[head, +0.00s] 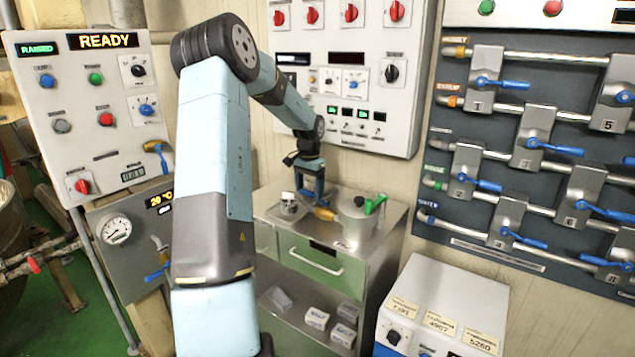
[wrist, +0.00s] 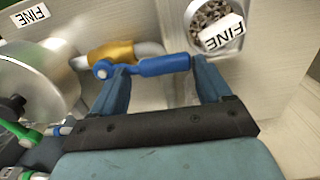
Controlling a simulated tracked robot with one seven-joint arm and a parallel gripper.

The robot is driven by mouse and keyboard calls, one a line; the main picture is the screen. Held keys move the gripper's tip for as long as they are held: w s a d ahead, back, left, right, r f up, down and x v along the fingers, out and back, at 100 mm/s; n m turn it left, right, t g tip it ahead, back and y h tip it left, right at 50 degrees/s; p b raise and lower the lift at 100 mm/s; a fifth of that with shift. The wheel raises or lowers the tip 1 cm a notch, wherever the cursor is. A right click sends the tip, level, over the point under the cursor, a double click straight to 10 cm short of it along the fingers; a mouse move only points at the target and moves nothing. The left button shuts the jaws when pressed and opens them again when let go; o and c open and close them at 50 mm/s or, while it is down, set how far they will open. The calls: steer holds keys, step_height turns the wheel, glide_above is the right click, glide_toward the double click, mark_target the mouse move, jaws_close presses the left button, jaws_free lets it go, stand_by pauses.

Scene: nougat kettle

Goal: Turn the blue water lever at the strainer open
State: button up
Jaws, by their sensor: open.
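The strainer (head: 355,222), a steel pot with a green handle (head: 375,204), stands on the cabinet top. Its rounded metal body (wrist: 35,85) shows at left in the wrist view. Beside it is a brass-coloured valve (wrist: 108,53) on a short pipe, also visible in the head view (head: 325,214). The blue lever (wrist: 165,66) extends right from the valve, lying roughly crosswise between my fingertips. My gripper (wrist: 161,70) is open, its fingers close to the lever; contact is unclear. In the head view my gripper (head: 311,192) is low over the cabinet top and largely hides the lever.
A small cup labelled FINE (wrist: 213,28) stands close to the right fingertip. The control panel (head: 345,75) rises behind the cabinet (head: 322,262). A pipe board with several other blue levers (head: 556,148) is at right. A white box (head: 440,310) stands in front.

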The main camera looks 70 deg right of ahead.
steer(key=shift+r, duration=0.1)
step_height(320, 180, up, 14)
steer(key=shift+f, duration=0.25)
stand_by(0.5)
